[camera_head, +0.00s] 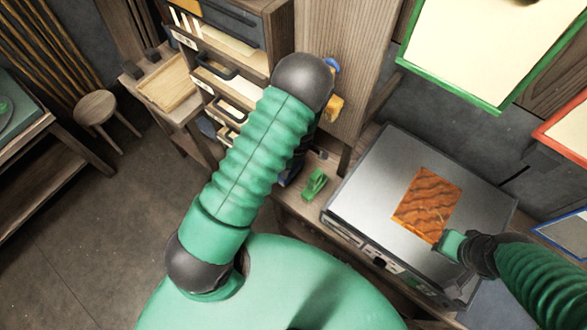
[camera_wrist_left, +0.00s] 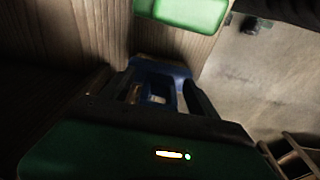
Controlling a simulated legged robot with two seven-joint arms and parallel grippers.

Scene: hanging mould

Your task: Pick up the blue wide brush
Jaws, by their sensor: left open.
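In the left wrist view, a blue item (camera_wrist_left: 158,70), seemingly the blue wide brush, lies just beyond and between the fingers of my left gripper (camera_wrist_left: 154,95). The fingers are apart; the dark picture does not show whether they touch it. In the head view my green left arm covers this gripper and most of the area around it. A small blue piece (camera_head: 332,65) shows beside the arm's dark joint; I cannot tell what it is. My right gripper (camera_head: 452,245) is at the edge of an orange wavy sheet (camera_head: 427,203), its jaws unclear.
A green item (camera_head: 315,184) lies on the wooden bench right of my left arm. A grey flat-topped machine (camera_head: 368,190) carries the orange sheet. A yellow item (camera_head: 335,108) is by the wooden panel. A drawer cabinet (camera_head: 240,60) stands behind; a stool (camera_head: 97,107) is at left.

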